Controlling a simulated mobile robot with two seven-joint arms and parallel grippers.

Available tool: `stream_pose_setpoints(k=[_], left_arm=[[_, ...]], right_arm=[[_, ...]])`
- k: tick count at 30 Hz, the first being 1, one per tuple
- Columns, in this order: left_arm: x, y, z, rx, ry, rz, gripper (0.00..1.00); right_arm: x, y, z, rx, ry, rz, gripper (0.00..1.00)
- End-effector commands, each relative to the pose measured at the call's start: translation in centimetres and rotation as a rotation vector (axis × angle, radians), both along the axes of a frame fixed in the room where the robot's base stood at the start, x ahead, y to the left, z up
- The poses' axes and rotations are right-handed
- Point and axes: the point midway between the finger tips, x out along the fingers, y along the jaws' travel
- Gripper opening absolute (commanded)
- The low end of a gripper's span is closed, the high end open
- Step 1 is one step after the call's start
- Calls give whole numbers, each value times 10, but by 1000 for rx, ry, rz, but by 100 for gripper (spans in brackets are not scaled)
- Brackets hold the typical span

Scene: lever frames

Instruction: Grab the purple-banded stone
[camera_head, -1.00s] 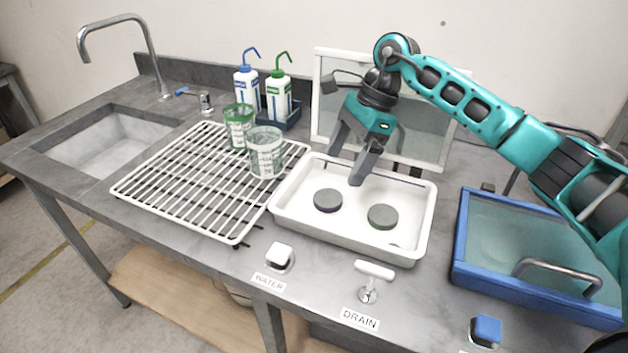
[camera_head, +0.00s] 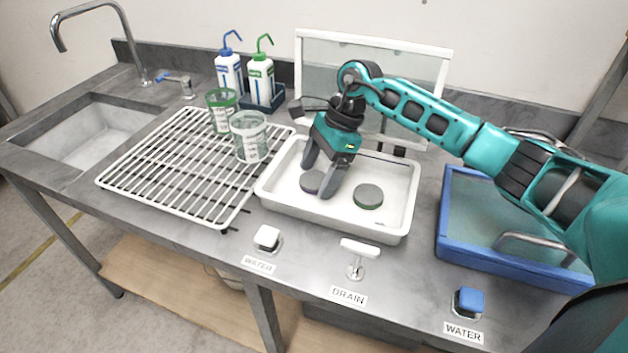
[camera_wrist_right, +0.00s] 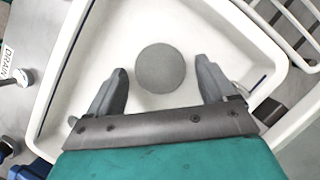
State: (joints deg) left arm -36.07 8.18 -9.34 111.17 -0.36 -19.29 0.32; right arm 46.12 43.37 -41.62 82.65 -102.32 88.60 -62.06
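The purple-banded stone (camera_head: 309,182) is a flat grey disc with a purplish edge, lying in the left part of the white tray (camera_head: 385,232). My right gripper (camera_head: 318,180) is low in the tray, with its fingers spread on either side of this stone. In the right wrist view the round grey stone (camera_wrist_right: 161,68) sits between and slightly beyond the two open fingertips, with gaps on both sides. Its band does not show there. A second grey stone (camera_head: 368,196) with a greenish edge lies to the right in the tray. My left gripper is out of view.
A white wire rack (camera_head: 165,170) with two beakers (camera_head: 249,140) stands left of the tray. A blue-framed lidded basin (camera_head: 510,240) is at the right. A white-framed panel (camera_head: 375,45) stands behind. WATER and DRAIN controls (camera_head: 358,248) line the front.

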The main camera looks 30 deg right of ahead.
Motion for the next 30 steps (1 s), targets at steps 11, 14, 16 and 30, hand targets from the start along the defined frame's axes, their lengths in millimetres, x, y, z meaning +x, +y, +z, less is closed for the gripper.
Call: stream_pose_setpoints(k=[11,14,16,30], left_arm=[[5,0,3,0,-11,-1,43],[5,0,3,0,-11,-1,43],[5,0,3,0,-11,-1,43],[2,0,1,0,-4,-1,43]], right_arm=[[0,0,1,0,0,0,47],[0,0,1,0,0,0,38],[0,0,1,0,0,0,31],[1,0,13,2,-4,-1,27]])
